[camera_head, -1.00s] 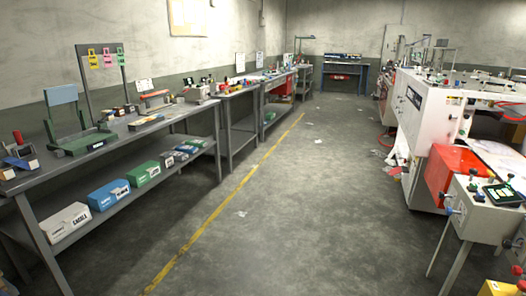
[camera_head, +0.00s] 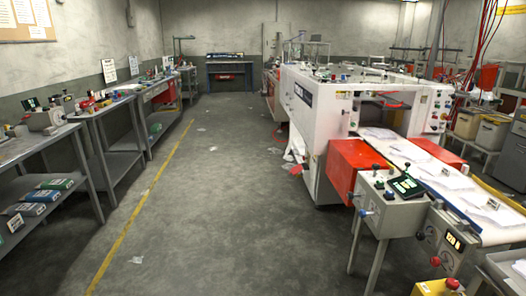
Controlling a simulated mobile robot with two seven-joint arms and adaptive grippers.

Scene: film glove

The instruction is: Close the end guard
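A large white machine (camera_head: 330,115) stands to the right of the aisle, with its near end facing me at an angle. A conveyor bed (camera_head: 425,165) with white sheets on it runs out of that end toward the lower right. A red panel (camera_head: 356,165) sits at the near left of this end, and another red panel (camera_head: 438,152) shows on the far side of the bed. I cannot tell which part is the end guard or how far it stands open. Neither of my grippers is in view.
A grey control box (camera_head: 390,205) on legs stands beside the conveyor. A yellow box with a red button (camera_head: 440,285) is at the bottom. Workbenches (camera_head: 110,108) line the left wall. The aisle floor (camera_head: 215,200) is mostly clear, with a yellow line (camera_head: 140,205) and scattered papers.

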